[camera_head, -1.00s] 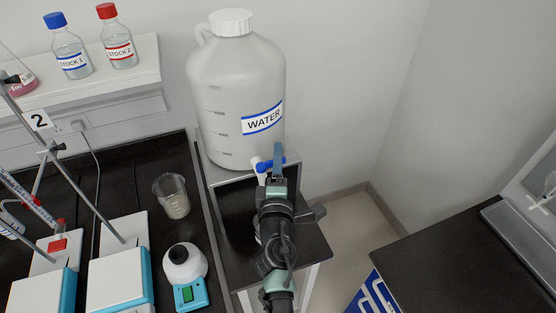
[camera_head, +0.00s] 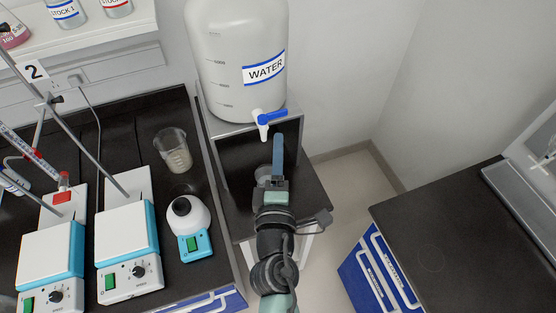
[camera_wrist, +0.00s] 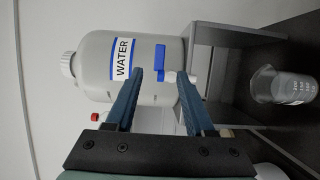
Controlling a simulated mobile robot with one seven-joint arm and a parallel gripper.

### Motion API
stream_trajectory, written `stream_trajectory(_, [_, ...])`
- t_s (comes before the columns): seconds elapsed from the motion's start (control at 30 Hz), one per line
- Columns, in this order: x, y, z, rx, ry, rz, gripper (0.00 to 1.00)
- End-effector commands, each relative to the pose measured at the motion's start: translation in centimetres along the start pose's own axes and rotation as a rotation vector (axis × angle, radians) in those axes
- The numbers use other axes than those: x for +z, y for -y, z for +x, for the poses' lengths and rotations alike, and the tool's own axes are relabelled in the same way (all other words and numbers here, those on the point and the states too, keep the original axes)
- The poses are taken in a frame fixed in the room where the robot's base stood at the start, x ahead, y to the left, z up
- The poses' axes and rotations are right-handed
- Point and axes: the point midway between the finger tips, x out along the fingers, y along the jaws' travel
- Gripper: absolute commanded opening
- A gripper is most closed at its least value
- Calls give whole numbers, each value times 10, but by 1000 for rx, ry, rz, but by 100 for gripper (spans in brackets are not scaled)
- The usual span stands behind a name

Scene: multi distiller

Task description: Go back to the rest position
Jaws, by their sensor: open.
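My gripper (camera_head: 278,140) is open and empty, with blue fingers pointing toward the tap (camera_head: 264,122) of the water jug (camera_head: 236,75). In the head view the fingers are just below and right of the tap's blue handle, which lies sideways. In the wrist view, which is turned on its side, the two fingers (camera_wrist: 157,77) are spread in front of the jug (camera_wrist: 103,55), with the blue handle (camera_wrist: 160,62) seen between them. I cannot tell how near they are to it.
A clear beaker (camera_wrist: 283,86) stands below the tap, partly hidden by my gripper in the head view. Another beaker (camera_head: 173,150), a white-and-blue device (camera_head: 190,228) and hotplates (camera_head: 127,245) stand on the left bench. The right bench (camera_head: 450,240) is mostly clear.

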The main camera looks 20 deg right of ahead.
Motion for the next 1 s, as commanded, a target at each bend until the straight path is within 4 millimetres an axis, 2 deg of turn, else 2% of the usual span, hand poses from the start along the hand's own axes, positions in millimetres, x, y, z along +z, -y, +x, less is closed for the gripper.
stream_trajectory(0.1, [0, 1, -11, 0, -2, 0, 54])
stream_trajectory(0.23, [0, 0, -16, 0, -1, 0, 54])
stream_trajectory(0.8, [0, -2, -16, 4, 0, 4, 54])
stream_trajectory(0.87, [-1, -12, -12, 21, 1, 31, 54])
stream_trajectory(0.9, [-2, -24, -9, 39, 2, 64, 54])
stream_trajectory(0.97, [-5, -51, -1, 82, 1, 143, 54])
stream_trajectory(1.0, [-7, -74, 4, 118, -3, 213, 54])
